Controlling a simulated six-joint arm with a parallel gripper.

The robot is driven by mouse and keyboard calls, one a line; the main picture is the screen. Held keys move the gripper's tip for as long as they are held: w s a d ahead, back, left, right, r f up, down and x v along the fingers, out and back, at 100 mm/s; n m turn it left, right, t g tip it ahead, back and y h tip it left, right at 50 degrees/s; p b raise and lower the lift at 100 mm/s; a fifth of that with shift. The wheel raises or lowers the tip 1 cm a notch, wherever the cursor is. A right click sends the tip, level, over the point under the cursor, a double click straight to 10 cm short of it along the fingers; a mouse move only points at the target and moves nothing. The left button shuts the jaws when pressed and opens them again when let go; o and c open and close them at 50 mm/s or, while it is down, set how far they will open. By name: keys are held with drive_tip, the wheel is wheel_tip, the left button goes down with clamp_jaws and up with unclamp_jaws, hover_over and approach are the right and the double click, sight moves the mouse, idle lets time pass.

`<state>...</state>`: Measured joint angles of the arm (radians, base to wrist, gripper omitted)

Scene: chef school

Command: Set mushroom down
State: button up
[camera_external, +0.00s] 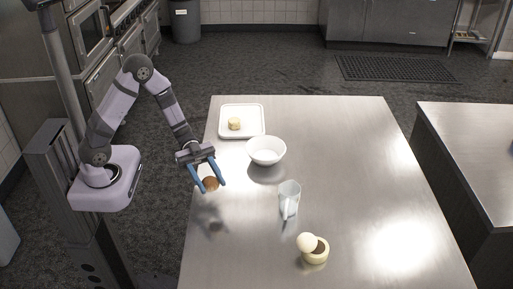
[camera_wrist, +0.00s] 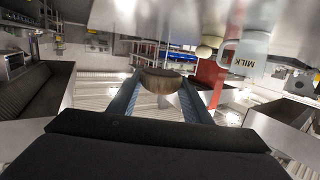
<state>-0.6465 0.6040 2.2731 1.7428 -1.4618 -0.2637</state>
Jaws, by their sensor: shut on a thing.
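My gripper (camera_external: 209,184) has two blue fingers shut on a brown mushroom (camera_external: 211,184), above the left edge area of the steel table (camera_external: 345,150). In the wrist view the mushroom (camera_wrist: 160,82) sits between the two fingertips, its brown cap towards the top. Dark shadow on the table below the gripper suggests it is held off the surface. Part of the mushroom is hidden by the fingers.
A white bowl (camera_external: 266,151) stands behind and right of my gripper. A white tray (camera_external: 255,110) holding a yellowish piece (camera_external: 234,124) is further back. The table's right side is clear.

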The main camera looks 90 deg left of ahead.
drive_tip(key=s+d+r+m+g+h, duration=0.1)
drive_tip(key=s+d+m+g, duration=0.15)
drive_tip(key=s+d, duration=0.7)
drive_tip(key=s+d+r+m+g+p, duration=0.15)
drive_tip(key=d+g, duration=0.25)
drive_tip(key=d, duration=1.2)
drive_tip(key=s+d+r+m+g+h, duration=0.1)
drive_tip(key=s+d+m+g, duration=0.35)
drive_tip(key=d, duration=0.75)
drive_tip(key=w+a+n+t+y, duration=0.3)
drive_tip(key=w+n+t, duration=0.7)
drive_tip(key=w+t, duration=0.3)
drive_tip(key=w+a+f+n+t+y, duration=0.25)
drive_tip(key=w+a+n+y, duration=0.2)
drive_tip(key=a, duration=0.35)
drive_tip(key=w+a+f+n+t+y, duration=0.1)
drive_tip(key=w+a+n+t+y, duration=0.35)
drive_tip(key=a, duration=0.35)
drive_tip(key=shift+m+g+y, duration=0.3)
drive_tip(key=shift+m+g, duration=0.15)
drive_tip(key=shift+g, duration=0.05)
drive_tip(key=shift+s+d+f, duration=0.1)
drive_tip(key=shift+d+f, duration=0.1)
drive_tip(key=shift+f, duration=1.35)
drive_tip(key=shift+d+f, duration=0.15)
drive_tip(key=shift+f, duration=1.35)
